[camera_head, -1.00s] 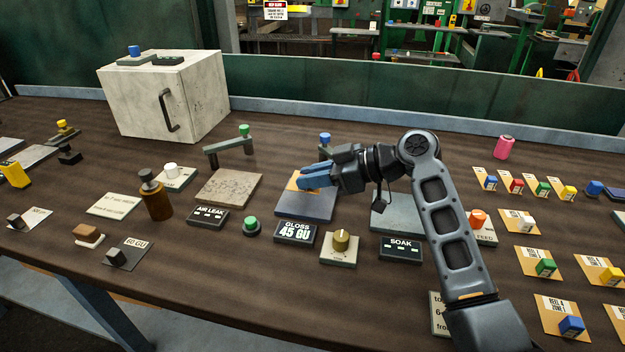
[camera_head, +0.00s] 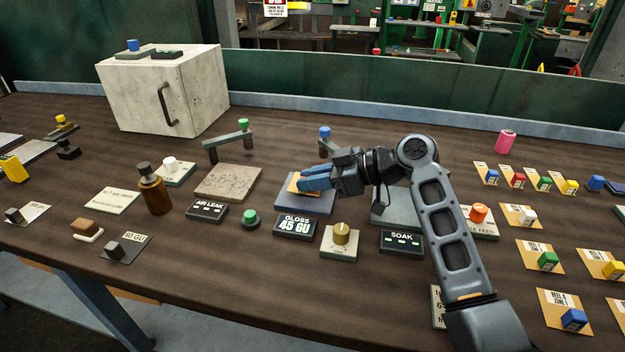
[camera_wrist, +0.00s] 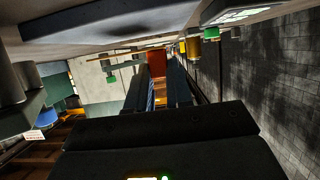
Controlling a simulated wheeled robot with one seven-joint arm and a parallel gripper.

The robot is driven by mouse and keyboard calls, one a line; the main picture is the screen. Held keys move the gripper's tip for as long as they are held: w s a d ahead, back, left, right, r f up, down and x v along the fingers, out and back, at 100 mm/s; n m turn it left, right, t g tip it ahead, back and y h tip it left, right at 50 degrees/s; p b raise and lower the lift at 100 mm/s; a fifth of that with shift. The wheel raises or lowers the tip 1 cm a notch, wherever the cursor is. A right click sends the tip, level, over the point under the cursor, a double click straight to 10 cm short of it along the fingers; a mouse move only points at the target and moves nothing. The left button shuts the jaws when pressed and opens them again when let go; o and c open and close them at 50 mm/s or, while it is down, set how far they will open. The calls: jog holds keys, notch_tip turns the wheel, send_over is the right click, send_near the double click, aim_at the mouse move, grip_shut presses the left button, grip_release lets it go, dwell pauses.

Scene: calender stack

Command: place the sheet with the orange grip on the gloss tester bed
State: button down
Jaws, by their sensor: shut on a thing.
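My gripper (camera_head: 304,184) has blue fingers and is over the gloss tester bed (camera_head: 318,207), a blue-grey plate behind the "GLOSS 45 GU" display (camera_head: 295,228). It is shut on the sheet with the orange grip; a tan-orange piece of the sheet (camera_head: 293,187) shows at the fingertips, above the bed's left back part. The fingers hide most of the sheet and grip. In the wrist view an orange-red block (camera_wrist: 157,63) shows at the fingertips. I cannot tell whether the sheet touches the bed.
A blue-topped arm (camera_head: 326,143) stands just behind the bed. A yellow knob box (camera_head: 340,240) and a "SOAK" display (camera_head: 402,241) are in front to the right. A speckled plate (camera_head: 229,183) lies to the left, with a green button (camera_head: 250,218) between.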

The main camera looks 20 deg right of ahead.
jog(key=c, duration=1)
grip_release()
jog(key=shift+s+f, duration=0.1)
jog(key=shift+f, duration=0.4)
jog(key=shift+r+p, duration=0.3)
jog(key=shift+p, duration=0.1)
jog(key=p+v, duration=0.1)
jog(key=v, duration=0.3)
jog(key=p+v, duration=0.1)
jog(key=v, duration=0.3)
jog(key=r+p+v, duration=0.1)
jog(key=v, duration=0.3)
jog(key=shift+r, duration=0.1)
